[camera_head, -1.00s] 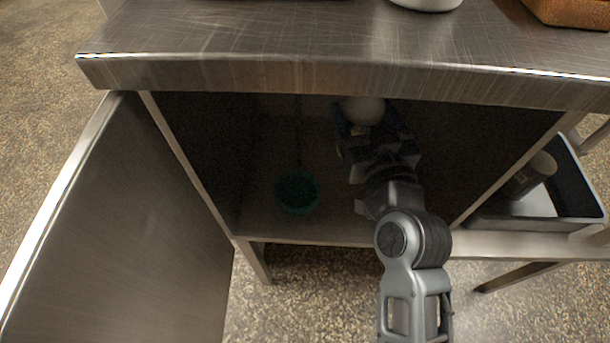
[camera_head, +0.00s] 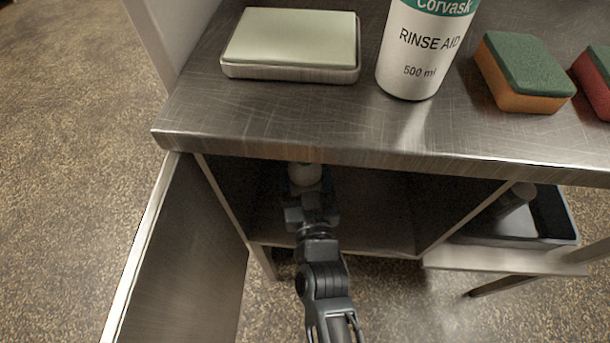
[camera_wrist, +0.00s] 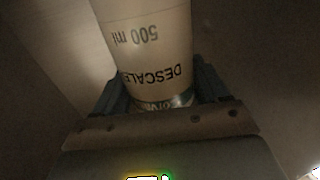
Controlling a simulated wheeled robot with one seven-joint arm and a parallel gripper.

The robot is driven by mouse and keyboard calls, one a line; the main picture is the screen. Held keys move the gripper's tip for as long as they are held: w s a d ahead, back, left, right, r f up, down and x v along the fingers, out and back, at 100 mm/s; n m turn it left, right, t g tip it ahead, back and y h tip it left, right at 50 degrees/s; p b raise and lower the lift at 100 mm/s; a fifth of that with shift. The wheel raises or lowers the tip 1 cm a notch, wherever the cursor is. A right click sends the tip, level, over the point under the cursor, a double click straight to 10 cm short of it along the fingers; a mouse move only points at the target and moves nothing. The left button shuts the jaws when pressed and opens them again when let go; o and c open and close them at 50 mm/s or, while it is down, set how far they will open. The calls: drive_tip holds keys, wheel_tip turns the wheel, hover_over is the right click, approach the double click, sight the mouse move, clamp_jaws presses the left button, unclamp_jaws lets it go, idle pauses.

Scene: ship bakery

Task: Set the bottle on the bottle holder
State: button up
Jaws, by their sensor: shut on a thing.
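A pale bottle (camera_head: 304,174) with the words "DESCALE" and "500 ml" on it is held inside the dark open cabinet under the counter. My gripper (camera_head: 306,190) is shut around it. In the wrist view the bottle (camera_wrist: 150,45) fills the space between the two fingers, its lettering upside down and its far end cut off by the top edge. In the head view the bottle's top lies close below the counter edge. No bottle holder can be made out now; the arm and the counter hide part of the cabinet.
The cabinet door (camera_head: 190,270) stands open at the left. The steel counter (camera_head: 290,115) overhangs the opening. On it are a soap-like block in a tray (camera_head: 290,74), a rinse aid bottle (camera_head: 410,60) and sponges (camera_head: 525,85). A dark bin (camera_head: 550,215) is at the right.

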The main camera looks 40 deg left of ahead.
sight(305, 186)
drive_tip(key=shift+f+b, duration=1.45)
drive_tip(key=shift+f, duration=0.45)
drive_tip(key=shift+f, duration=0.2)
drive_tip(key=o, duration=1.7)
drive_tip(key=shift+r, duration=0.1)
drive_tip(key=v, duration=1.2)
